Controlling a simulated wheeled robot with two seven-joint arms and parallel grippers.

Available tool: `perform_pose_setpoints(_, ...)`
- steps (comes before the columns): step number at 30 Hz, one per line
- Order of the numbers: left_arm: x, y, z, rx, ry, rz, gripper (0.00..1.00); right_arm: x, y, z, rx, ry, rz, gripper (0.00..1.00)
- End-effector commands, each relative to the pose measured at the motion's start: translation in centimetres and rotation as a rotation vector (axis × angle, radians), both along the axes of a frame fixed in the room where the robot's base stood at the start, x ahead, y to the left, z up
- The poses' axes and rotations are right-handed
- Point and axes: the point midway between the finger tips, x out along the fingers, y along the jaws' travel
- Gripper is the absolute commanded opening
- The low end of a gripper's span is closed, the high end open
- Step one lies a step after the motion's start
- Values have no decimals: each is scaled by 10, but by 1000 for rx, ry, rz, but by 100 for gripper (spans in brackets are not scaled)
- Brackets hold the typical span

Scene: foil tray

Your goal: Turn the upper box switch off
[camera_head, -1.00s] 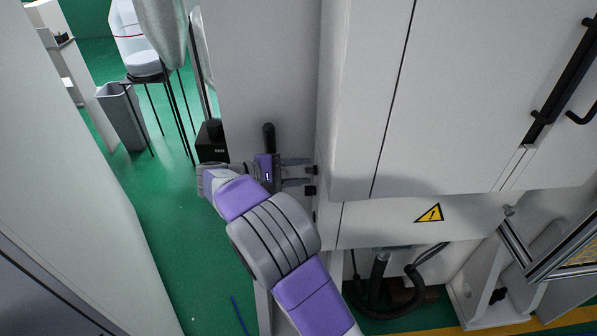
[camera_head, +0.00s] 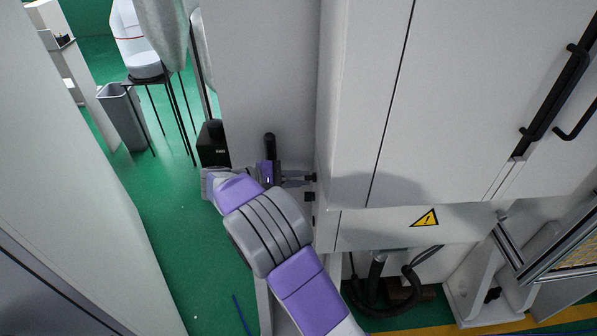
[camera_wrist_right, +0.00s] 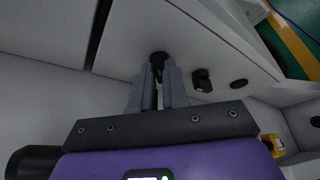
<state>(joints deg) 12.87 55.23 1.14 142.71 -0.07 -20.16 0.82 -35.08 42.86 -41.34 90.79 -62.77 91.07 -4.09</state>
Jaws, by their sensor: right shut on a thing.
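The upper box switch (camera_head: 313,177) is a small black knob on the side of the white cabinet in the head view. My right gripper (camera_head: 306,180) reaches it from the left, with its grey fingers shut on it. In the right wrist view the knob (camera_wrist_right: 157,57) sits between the tips of my right gripper (camera_wrist_right: 158,72), and the fingers partly hide it. The switch's exact angle cannot be told. A second black switch (camera_head: 310,197) is just below, apart from the fingers; it also shows in the right wrist view (camera_wrist_right: 202,80). My left gripper is not in view.
The white cabinet (camera_head: 365,100) fills the right, with black door handles (camera_head: 555,95) and a yellow warning sign (camera_head: 425,218). A dark round fitting (camera_wrist_right: 238,83) lies beyond the second switch. Green floor is open at the left.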

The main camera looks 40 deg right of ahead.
Motion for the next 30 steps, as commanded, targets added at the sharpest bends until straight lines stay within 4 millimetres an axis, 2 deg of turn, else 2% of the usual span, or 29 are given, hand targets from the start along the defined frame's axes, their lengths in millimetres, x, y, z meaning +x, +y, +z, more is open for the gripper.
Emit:
perform_pose_setpoints(8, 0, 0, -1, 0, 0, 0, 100, 1, 0, 0, -1, -2, 2, 0)
perform_pose_setpoints(9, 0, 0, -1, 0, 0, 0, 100, 1, 0, 0, 0, -2, 2, 20)
perform_pose_setpoints(13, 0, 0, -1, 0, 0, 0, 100, 1, 0, 0, 0, -2, 2, 39)
perform_pose_setpoints(23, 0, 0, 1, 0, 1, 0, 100, 2, 3, 1, 0, -2, 2, 39)
perform_pose_setpoints(30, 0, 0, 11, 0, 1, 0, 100, 11, 38, 12, -1, -2, 4, 39)
